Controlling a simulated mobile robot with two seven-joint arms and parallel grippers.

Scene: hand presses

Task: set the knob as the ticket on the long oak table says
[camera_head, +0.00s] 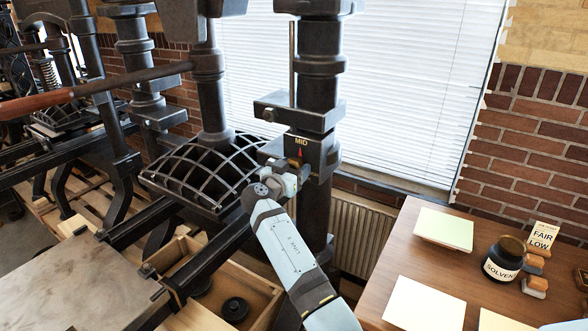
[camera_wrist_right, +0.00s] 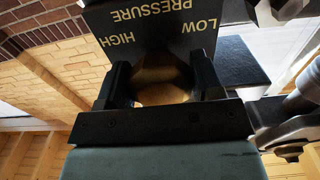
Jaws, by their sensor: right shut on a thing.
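The ticket (camera_head: 542,236) stands on the long oak table (camera_head: 385,266) at the right in the head view and reads FAIR and LOW. The dial plate (camera_head: 318,155) on the press column shows MID above a red pointer. In the right wrist view the plate (camera_wrist_right: 160,30) reads PRESSURE, HIGH and LOW, upside down. My right gripper (camera_head: 296,178) is at the dial plate. In the wrist view its fingers (camera_wrist_right: 163,84) are shut on the round brass knob (camera_wrist_right: 165,75) between them. The knob is mostly hidden in the head view. My left gripper is out of view.
The table holds a solvent jar (camera_head: 503,260), small wooden blocks (camera_head: 534,286) and paper stacks (camera_head: 444,229). A long press lever (camera_head: 120,82) reaches left. A wooden tray (camera_head: 262,297) sits below my right arm. A radiator (camera_head: 358,235) stands under the window.

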